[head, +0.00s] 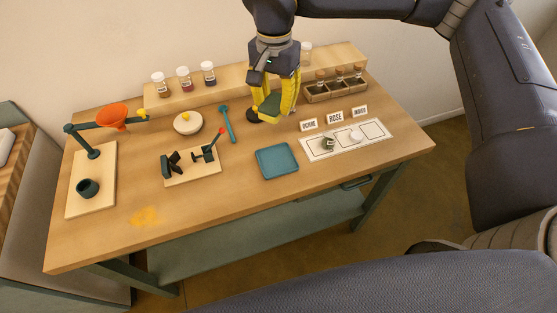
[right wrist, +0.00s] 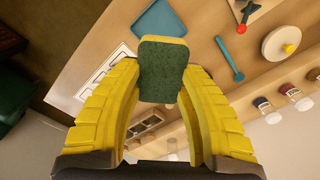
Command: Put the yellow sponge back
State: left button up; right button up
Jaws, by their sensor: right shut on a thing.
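The sponge (head: 268,107) has a dark green scouring face and a thin yellow edge. My right gripper (head: 275,112) is shut on it near the back of the table, just in front of the raised shelf. In the right wrist view the sponge (right wrist: 163,72) stands between the yellow fingers, green face toward the camera. Whether the sponge touches the tabletop I cannot tell. My left gripper is not in view.
A blue tray (head: 277,161) lies in front of the sponge. A dark round piece (head: 253,116) and a blue spoon (head: 228,124) are to its left. The vial rack (head: 334,90) and labelled card (head: 345,140) are right. Yellow powder (head: 145,216) marks the front left.

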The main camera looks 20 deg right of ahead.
aim_at(276, 160)
notch_tip(276, 160, down, 20)
dwell(0.9)
jog(key=shift+f, duration=0.1)
jog(key=o, duration=1.2)
jog(key=shift+c, duration=0.2)
notch_tip(276, 160, up, 12)
